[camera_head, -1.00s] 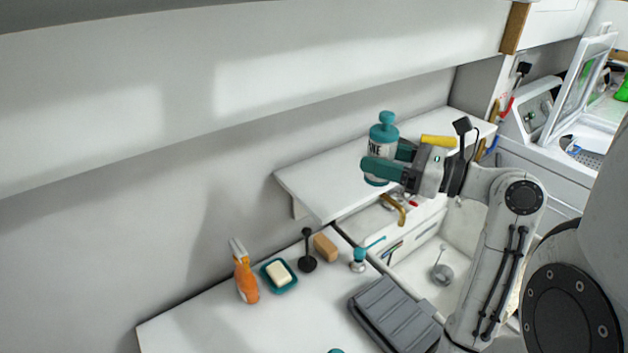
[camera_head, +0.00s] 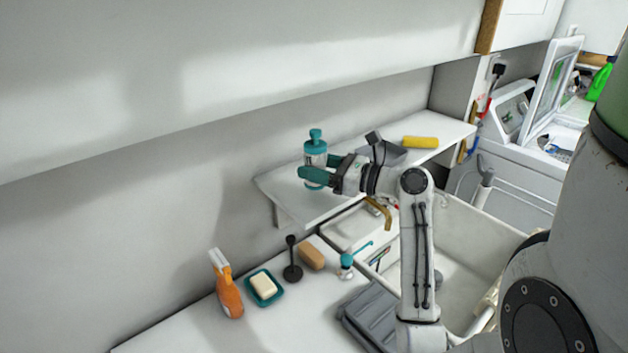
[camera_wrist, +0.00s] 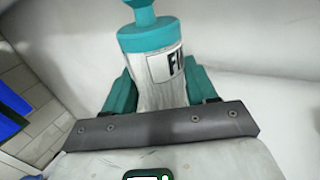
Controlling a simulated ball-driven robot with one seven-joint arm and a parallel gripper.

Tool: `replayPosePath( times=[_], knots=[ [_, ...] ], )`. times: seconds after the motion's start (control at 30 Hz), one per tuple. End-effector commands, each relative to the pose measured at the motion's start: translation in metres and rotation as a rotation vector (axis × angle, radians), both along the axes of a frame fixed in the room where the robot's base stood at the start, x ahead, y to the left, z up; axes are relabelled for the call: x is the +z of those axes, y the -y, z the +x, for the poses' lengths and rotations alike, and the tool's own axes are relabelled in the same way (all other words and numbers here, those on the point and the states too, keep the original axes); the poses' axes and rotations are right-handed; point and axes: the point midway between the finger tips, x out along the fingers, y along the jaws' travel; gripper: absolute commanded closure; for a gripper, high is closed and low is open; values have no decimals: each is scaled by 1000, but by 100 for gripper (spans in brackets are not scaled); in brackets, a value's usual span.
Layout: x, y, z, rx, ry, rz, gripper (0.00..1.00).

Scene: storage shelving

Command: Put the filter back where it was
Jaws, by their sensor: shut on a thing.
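The filter (camera_head: 315,152) is a white and teal cylinder with a narrow teal knob on top and a dark-lettered label. My gripper (camera_head: 316,175) is shut on its lower body and holds it roughly upright. In the head view it appears over the left part of the white shelf (camera_head: 290,190); I cannot tell whether its base touches the shelf. In the wrist view the filter (camera_wrist: 158,60) stands between the two teal fingers of my gripper (camera_wrist: 160,88), and its bottom is hidden.
Below are a sink (camera_head: 450,240), a brass tap (camera_head: 380,211), an orange spray bottle (camera_head: 227,288), a soap dish (camera_head: 264,287) and a grey case (camera_head: 370,315).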

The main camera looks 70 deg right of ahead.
Motion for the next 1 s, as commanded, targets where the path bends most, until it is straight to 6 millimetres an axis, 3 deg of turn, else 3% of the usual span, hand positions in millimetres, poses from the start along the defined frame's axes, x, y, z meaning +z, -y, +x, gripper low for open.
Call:
replayPosePath(
  times=[0.37, 0.77, 0.8, 1.0],
  knots=[
    [-39, 5, 8, -1, 0, 1, 84],
    [-43, 4, 8, 0, 0, -1, 84],
    [-44, 4, 8, 0, 0, -1, 41],
    [-44, 4, 8, 0, 0, -1, 22]
  ],
)
